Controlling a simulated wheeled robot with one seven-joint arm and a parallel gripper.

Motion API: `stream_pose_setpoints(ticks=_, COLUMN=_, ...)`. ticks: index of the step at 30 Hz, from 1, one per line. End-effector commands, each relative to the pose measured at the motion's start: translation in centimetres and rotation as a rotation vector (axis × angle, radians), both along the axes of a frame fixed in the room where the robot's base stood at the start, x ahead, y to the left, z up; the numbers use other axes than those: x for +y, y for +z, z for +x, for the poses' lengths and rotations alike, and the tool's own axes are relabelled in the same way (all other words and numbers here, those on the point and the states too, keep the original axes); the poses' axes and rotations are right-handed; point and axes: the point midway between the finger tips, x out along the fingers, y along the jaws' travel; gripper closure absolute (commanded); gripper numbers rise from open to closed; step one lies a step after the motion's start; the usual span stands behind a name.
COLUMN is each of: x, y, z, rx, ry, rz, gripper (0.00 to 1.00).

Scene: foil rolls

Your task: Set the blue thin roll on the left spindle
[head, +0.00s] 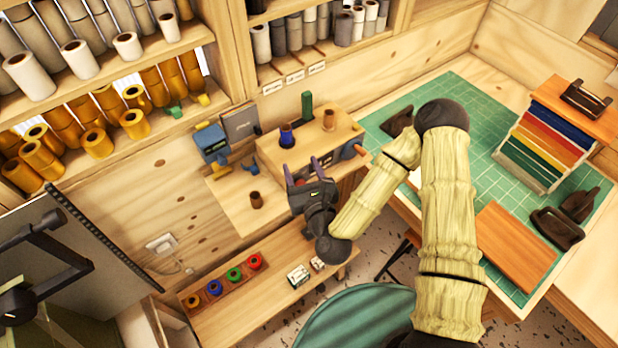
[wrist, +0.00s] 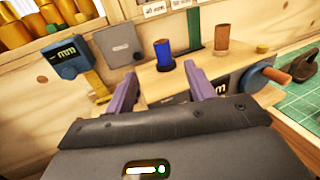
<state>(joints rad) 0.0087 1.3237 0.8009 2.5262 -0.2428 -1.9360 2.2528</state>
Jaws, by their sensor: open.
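A thin blue roll (head: 287,137) stands upright at the left of the wooden stand's top (head: 270,152), where the left spindle would be; the roll hides any post inside it. It also shows in the wrist view (wrist: 163,53), beyond and between my fingertips. A brown upright cylinder (head: 329,120), apparently the right spindle or a roll on it, stands to its right (wrist: 222,38). My gripper (head: 302,168) is open and empty, its purple fingers (wrist: 160,76) pointing toward the stand, apart from the blue roll.
A green upright piece (head: 306,105) stands behind the blue roll. A blue device (head: 211,142) and a grey box (head: 240,122) are to the left. A brown cup-like piece (head: 256,200) sits on the ledge. A rack (head: 222,296) holds several coloured rolls below.

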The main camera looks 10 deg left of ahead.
Motion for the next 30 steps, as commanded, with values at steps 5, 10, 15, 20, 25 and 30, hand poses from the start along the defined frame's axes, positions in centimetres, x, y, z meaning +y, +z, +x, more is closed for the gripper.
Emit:
stream_pose_setpoints(ticks=5, x=-0.5, y=0.0, z=-0.9, rx=0.006, ry=0.002, rz=0.000, gripper=0.46)
stream_pose_setpoints(ticks=10, x=-0.9, y=0.2, z=-1.7, rx=0.005, ry=0.001, rz=0.005, gripper=0.46)
stream_pose_setpoints(ticks=15, x=-1.5, y=0.4, z=-2.4, rx=0.004, ry=-0.003, rz=0.005, gripper=0.46)
stream_pose_setpoints(ticks=20, x=-2.1, y=0.3, z=-3.1, rx=0.004, ry=-0.004, rz=0.003, gripper=0.46)
stream_pose_setpoints(ticks=25, x=-2.7, y=0.3, z=-3.9, rx=0.002, ry=-0.007, rz=0.003, gripper=0.46)
stream_pose_setpoints(ticks=30, x=-2.8, y=0.3, z=-4.3, rx=-0.001, ry=-0.007, rz=0.005, gripper=0.46)
